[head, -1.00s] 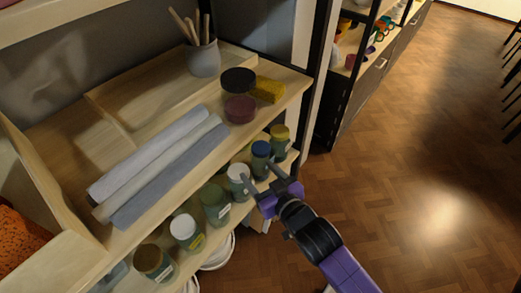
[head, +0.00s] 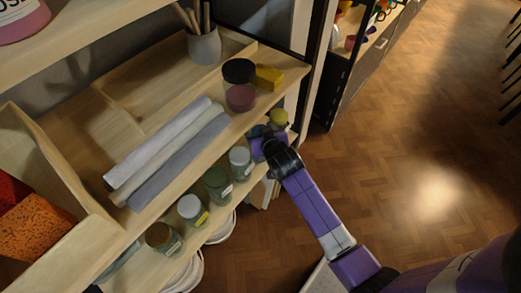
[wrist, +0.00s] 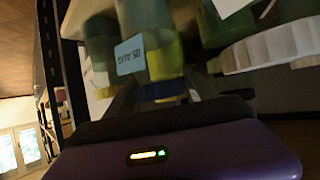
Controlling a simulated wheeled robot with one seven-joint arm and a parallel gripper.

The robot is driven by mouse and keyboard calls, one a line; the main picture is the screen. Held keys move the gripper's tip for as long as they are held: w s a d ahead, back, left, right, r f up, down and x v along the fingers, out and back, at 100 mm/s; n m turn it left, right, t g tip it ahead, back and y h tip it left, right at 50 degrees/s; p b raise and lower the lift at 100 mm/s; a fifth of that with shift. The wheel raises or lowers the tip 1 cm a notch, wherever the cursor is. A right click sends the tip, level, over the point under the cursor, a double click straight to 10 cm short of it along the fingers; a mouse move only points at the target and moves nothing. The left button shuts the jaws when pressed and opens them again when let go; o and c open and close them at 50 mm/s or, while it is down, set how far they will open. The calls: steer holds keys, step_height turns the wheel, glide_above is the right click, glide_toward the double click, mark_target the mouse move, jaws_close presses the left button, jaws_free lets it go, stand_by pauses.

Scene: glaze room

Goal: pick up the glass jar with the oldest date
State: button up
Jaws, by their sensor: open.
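Several glass jars stand in a row on the lower shelf. In the head view they are a brown-lidded jar (head: 160,238), a white-lidded jar (head: 192,210), a green-lidded jar (head: 217,186), a pale-lidded jar (head: 240,163), a blue-lidded jar (head: 257,131) mostly hidden by my gripper, and a yellow-lidded jar (head: 278,119) at the far end. My gripper (head: 262,137) is open at the blue-lidded jar. In the wrist view my open fingers (wrist: 163,92) flank a blue strip, with green and yellow surfaces behind. A label (wrist: 130,53) there appears upside down, perhaps "05 AUG"; other dates are unreadable.
The upper shelf (head: 150,115) over the jars holds rolled cloths (head: 170,155), a dark-lidded jar (head: 240,85), a yellow block (head: 269,77) and a pot of tools (head: 204,45). A black post (head: 307,75) stands beyond the row. The wooden floor at right is open.

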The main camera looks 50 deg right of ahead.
steer(key=shift+w+d+f, duration=0.3)
steer(key=shift+w+d, duration=0.05)
steer(key=shift+w, duration=0.15)
jaws_close()
steer(key=shift+r, duration=0.1)
